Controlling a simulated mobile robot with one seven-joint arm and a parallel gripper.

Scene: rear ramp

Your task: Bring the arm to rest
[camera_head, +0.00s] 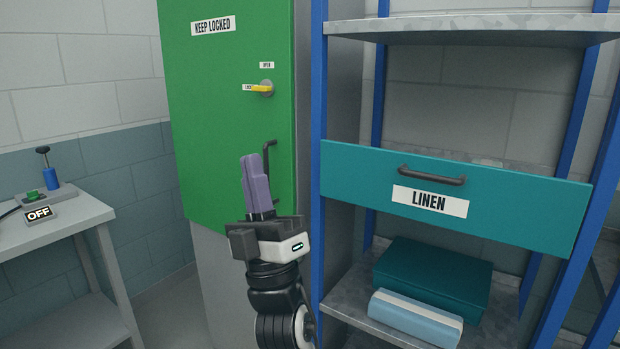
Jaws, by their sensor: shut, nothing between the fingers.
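My gripper (252,163) is in the lower middle of the head view, with its purple fingers pointing up. The fingers are shut against each other and hold nothing. My black arm (275,290) rises from the bottom edge below it. Behind the gripper is the green cabinet door (225,110), with a dark handle (268,150) just right of the fingers and partly hidden by my gripper. I cannot tell whether the fingers touch the door or the handle.
The cabinet has a yellow latch (262,89). To the right, a blue-framed rack (320,150) holds a teal LINEN drawer (540,203), a dark teal box (432,277) and a light blue bundle (415,318). A grey table (70,222) with an OFF sign (40,213) stands left.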

